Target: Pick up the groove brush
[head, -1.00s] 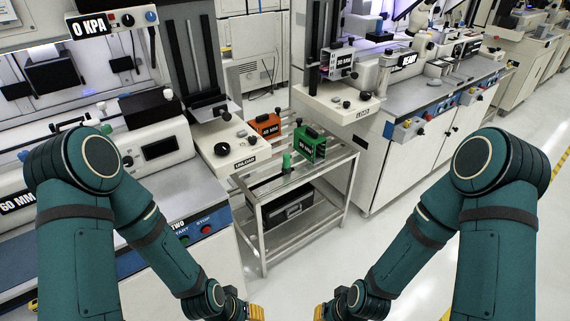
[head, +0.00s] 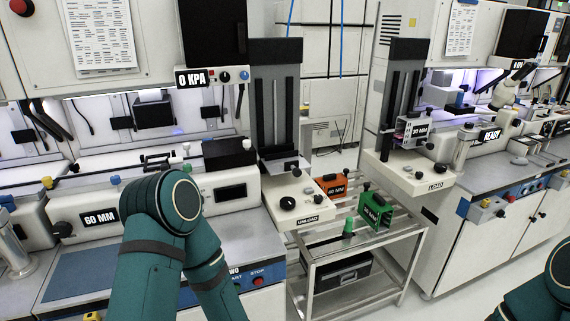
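I cannot surely identify the groove brush. A small green upright piece with a dark lower part (head: 348,227) stands on the metal cart (head: 405,236), left of the green 30 MM-type block; it may be the brush's handle, but it is too small to tell. My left arm crosses the lower left of the head view, and its gripper is below the picture. Only a piece of my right arm shows at the lower right corner; its gripper is out of view.
The cart's top also holds an orange 40 MM block (head: 331,186) and a green block (head: 375,211); a black case (head: 343,273) lies on its lower shelf. The UNLOAD machine (head: 290,200) stands left of the cart, the LOAD machine (head: 412,177) behind right. Floor shows at the lower right.

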